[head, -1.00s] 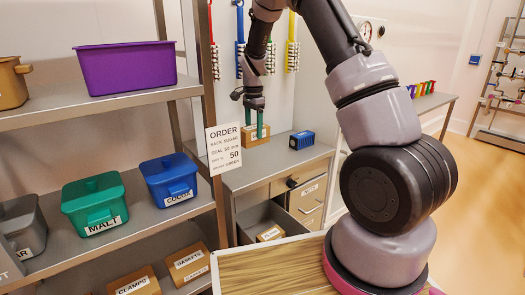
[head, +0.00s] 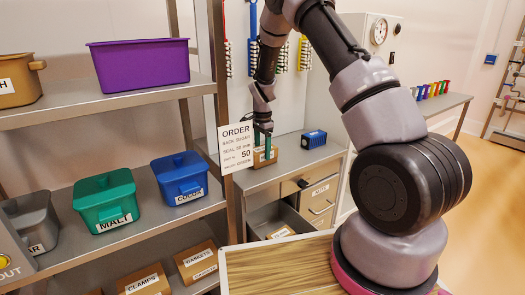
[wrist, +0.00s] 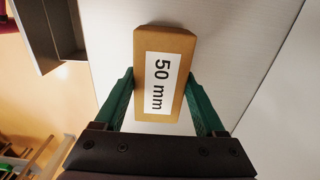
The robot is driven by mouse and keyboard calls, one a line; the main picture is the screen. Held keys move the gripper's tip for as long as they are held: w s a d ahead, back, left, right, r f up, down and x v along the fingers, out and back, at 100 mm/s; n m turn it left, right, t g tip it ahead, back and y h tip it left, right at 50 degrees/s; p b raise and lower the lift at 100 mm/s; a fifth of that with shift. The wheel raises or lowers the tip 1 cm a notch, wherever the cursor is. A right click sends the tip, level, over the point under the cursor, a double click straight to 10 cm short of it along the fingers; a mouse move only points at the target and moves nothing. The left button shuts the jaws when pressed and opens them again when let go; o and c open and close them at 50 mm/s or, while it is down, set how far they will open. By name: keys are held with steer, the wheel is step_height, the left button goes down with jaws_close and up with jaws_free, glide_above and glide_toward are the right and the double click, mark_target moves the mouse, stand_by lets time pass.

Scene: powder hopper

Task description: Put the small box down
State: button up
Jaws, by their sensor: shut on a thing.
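The small box (wrist: 182,46) is brown cardboard with a white label reading "50 mm". In the wrist view it lies between the two green fingers of my gripper (wrist: 161,103), which are shut on its sides. In the head view the box (head: 260,161) is at the top of the grey cabinet (head: 290,165), beside a blue box. My gripper (head: 262,142) points down onto it. I cannot tell whether the box's underside touches the cabinet top.
A blue box (head: 313,139) stands to the right on the cabinet. An open drawer (head: 275,222) is below. The order sign (head: 238,148) hangs in front at the left. A shelf rack (head: 150,222) with lidded bins fills the left. A wooden-topped surface (head: 285,268) is in front.

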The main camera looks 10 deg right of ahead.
steer(key=o, duration=1.5)
steer(key=shift+f, duration=0.15)
